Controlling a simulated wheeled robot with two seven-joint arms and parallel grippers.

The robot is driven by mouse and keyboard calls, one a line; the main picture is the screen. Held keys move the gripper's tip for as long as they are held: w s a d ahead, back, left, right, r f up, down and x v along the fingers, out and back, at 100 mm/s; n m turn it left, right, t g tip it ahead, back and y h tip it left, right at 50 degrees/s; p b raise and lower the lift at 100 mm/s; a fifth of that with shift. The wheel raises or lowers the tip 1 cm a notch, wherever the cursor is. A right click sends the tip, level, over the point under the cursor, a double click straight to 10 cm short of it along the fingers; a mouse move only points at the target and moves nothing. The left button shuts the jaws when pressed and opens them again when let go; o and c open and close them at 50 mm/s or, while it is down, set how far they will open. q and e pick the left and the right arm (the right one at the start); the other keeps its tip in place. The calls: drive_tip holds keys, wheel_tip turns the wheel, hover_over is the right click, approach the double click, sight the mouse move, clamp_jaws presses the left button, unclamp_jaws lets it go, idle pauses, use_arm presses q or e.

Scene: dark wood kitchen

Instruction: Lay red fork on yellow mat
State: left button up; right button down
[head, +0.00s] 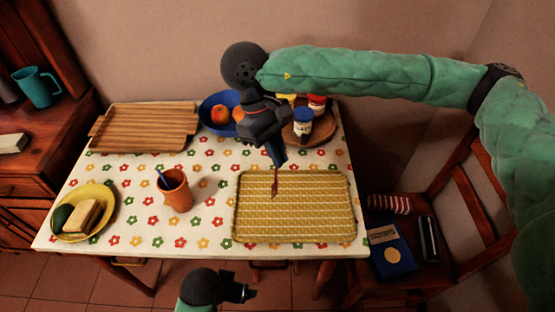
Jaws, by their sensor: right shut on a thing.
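The red fork (275,184) hangs nearly upright below my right gripper (277,160), which is shut on its upper end. The fork is over the upper left part of the yellow mat (310,212); I cannot tell whether its tip touches the mat. The yellow mat lies flat on the right side of the table and is otherwise bare. My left gripper (243,291) is low in front of the table's near edge, away from the mat, and seems empty; its jaws are too small to read.
On the flowered table (140,238) stand a terracotta cup (177,193), a yellow plate (110,196) with food, a wooden tray (145,127), a blue bowl (207,108) with fruit, and a round board (325,128) with jars. A chair (440,262) holding a blue book stands at the right.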

sight(276, 181)
drive_tip(key=shift+w+a+f+p, duration=0.1)
drive_tip(key=shift+w+f+p, duration=0.1)
drive_tip(key=shift+f, duration=0.45)
drive_tip(key=shift+w+f+p, duration=0.15)
drive_tip(key=shift+f+p, duration=0.05)
drive_tip(key=shift+f, duration=0.45)
drive_tip(key=shift+w+a+f+p, duration=0.1)
drive_tip(key=shift+w+f+p, duration=0.1)
drive_tip(key=shift+f, duration=0.9)
use_arm(q)
drive_tip(key=shift+s+a+r+g, duration=0.15)
drive_tip(key=shift+s+a+r, duration=0.05)
drive_tip(key=shift+a+r, duration=0.35)
drive_tip(key=shift+s+a+r+g, duration=0.15)
drive_tip(key=shift+s+a+r, duration=0.05)
drive_tip(key=shift+a+r, duration=0.3)
drive_tip(key=shift+d+f, duration=0.1)
drive_tip(key=shift+d, duration=0.1)
use_arm(e)
drive_tip(key=shift+f+b, duration=0.1)
drive_tip(key=shift+b, duration=0.2)
drive_tip(key=c, duration=1.6)
unclamp_jaws()
use_arm(q)
drive_tip(key=shift+w+d+f, duration=0.15)
drive_tip(key=shift+d+f, duration=0.1)
drive_tip(key=shift+f, duration=0.1)
use_arm(e)
drive_tip(key=shift+o, duration=0.2)
